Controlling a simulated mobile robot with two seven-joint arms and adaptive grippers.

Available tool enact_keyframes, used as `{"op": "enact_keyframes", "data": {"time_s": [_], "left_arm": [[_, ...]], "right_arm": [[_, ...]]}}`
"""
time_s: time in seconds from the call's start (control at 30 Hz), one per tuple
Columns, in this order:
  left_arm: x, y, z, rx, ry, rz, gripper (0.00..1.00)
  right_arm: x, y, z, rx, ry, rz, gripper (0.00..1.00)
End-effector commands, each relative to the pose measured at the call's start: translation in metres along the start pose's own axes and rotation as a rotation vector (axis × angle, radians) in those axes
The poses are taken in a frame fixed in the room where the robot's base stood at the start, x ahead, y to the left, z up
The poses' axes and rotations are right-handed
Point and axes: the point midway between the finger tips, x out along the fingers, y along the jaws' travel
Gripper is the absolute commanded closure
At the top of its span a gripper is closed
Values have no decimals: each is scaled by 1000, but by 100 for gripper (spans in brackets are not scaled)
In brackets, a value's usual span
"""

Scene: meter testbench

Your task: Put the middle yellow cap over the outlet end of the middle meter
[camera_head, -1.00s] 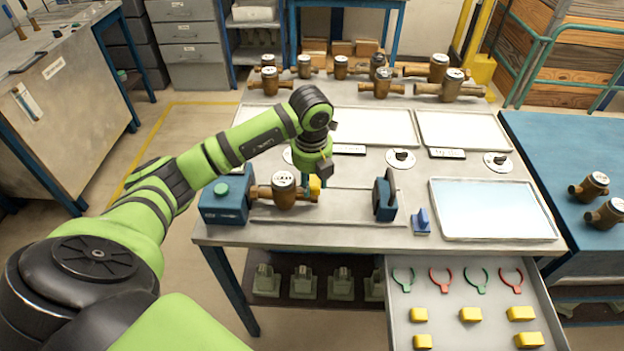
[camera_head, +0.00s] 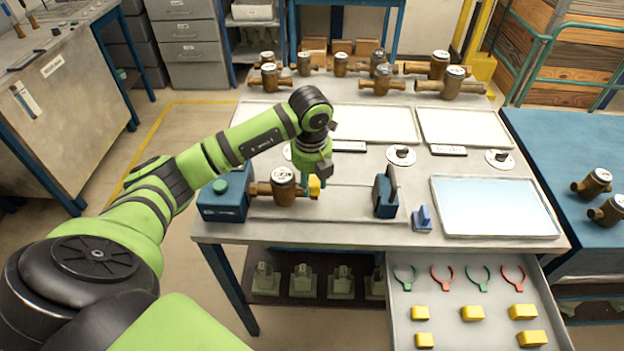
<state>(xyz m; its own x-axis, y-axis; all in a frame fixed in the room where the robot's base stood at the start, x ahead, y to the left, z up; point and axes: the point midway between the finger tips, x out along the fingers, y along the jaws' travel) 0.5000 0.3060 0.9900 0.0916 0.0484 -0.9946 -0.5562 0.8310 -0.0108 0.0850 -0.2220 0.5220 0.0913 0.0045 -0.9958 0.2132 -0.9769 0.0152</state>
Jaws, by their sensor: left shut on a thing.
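A brown meter (camera_head: 284,193) with a pale round dial lies across the bench, its left end against a blue clamp block (camera_head: 224,199). My left gripper (camera_head: 316,186) points down at the meter's right end and is shut on a yellow cap (camera_head: 314,188). The cap is at that end, and its far side is partly hidden by the fingers. I cannot tell whether it sits over the end or only touches it. My right gripper is not in view.
A blue upright block (camera_head: 385,196) stands to the right, with free bench between. More meters (camera_head: 382,82) stand at the back, beyond white trays (camera_head: 462,130).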

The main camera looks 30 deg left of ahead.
Motion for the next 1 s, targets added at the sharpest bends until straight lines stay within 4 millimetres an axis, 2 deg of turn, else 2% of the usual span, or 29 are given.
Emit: {"op": "enact_keyframes", "data": {"time_s": [0.27,1.0], "left_arm": [[1,0,0,0,0,1,76],[18,0,-2,0,1,2,76]], "right_arm": [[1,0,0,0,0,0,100],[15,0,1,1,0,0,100]]}}
